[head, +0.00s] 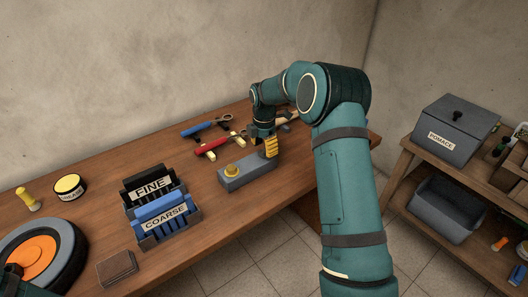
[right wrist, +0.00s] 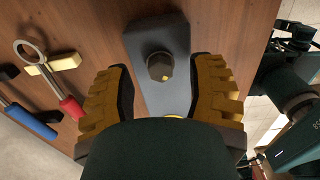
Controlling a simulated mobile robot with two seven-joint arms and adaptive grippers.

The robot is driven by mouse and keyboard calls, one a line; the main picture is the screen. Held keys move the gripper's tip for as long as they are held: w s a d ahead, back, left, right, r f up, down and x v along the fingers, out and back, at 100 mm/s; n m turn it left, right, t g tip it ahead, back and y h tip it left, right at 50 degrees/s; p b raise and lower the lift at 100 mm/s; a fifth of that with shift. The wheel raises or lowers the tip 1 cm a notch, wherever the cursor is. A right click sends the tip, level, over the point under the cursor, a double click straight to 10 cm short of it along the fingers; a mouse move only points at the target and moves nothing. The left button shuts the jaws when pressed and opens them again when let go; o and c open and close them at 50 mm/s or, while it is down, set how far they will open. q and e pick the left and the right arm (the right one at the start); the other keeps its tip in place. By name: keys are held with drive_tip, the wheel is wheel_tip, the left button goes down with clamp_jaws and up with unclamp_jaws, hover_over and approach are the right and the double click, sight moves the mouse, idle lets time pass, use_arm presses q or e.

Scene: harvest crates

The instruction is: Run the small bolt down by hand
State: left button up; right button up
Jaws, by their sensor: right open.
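A grey block (head: 255,178) lies on the wooden bench, and it also fills the middle of the right wrist view (right wrist: 168,95). A yellow bolt (head: 231,170) stands on its left end in the head view. The small bolt (right wrist: 160,66), grey-brown with a hex head, stands upright on the block in the right wrist view; the gripper hides it in the head view. My right gripper (head: 270,147) is open over the block's right end. In the wrist view its yellow fingers lie either side of the small bolt, with gaps on both sides.
Red-handled (head: 212,146) and blue-handled (head: 198,130) tools lie behind the block. FINE (head: 150,184) and COARSE (head: 166,215) holders stand left, near a wheel with an orange hub (head: 30,258). A shelf with a POMACE box (head: 455,125) stands right.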

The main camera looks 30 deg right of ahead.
drive_tip(key=shift+f, duration=0.8)
clamp_jaws()
